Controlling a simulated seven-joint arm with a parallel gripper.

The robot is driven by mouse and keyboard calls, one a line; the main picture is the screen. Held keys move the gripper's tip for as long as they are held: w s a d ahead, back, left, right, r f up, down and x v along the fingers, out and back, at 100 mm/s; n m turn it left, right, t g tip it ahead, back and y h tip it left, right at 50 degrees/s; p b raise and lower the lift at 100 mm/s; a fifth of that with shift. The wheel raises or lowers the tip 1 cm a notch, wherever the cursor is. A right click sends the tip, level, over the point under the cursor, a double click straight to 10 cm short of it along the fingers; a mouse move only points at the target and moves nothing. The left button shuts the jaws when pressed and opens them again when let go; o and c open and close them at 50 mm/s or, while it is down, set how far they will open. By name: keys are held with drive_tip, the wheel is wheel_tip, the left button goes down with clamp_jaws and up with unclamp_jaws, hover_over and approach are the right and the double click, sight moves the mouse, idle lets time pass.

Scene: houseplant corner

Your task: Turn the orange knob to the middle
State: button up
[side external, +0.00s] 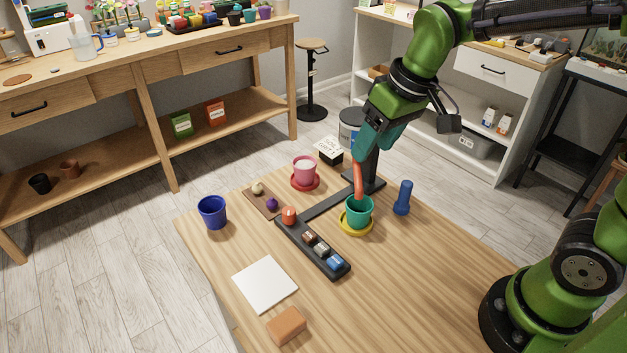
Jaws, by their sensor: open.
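The orange knob (288,213) sits at the far left end of a long black strip (298,236) on the wooden table. A brown, a grey and a blue block-like piece (336,262) sit further along the same strip. The knob's turn position is too small to read. My gripper (359,197) points down, its reddish fingers at the mouth of a teal pot (359,212); I cannot tell if they are inside it or in front of or behind it. It is to the right of the orange knob and apart from it. The gap between the fingers is not visible from here.
The teal pot stands on a yellow saucer (344,229). A black stand (368,178) rises behind. Also on the table are a pink pot (305,171), blue pot (212,212), blue bottle-like object (403,197), white sheet (265,284) and orange-brown block (286,326).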

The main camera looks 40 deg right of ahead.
sight(289, 210)
drive_tip(key=w+a+f+n+g+h, duration=0.1)
drive_tip(key=w+a+f+n+g, duration=0.1)
drive_tip(key=w+a+n, duration=0.35)
drive_tip(key=w+a+f+n+g, duration=0.25)
drive_tip(key=w+n, duration=0.35)
drive_tip(key=w, duration=0.3)
drive_tip(key=shift+t, duration=0.35)
drive_tip(key=f, duration=1)
drive_tip(key=s+a+f, duration=0.1)
drive_tip(key=f, duration=0.4)
drive_tip(key=shift+f, duration=0.15)
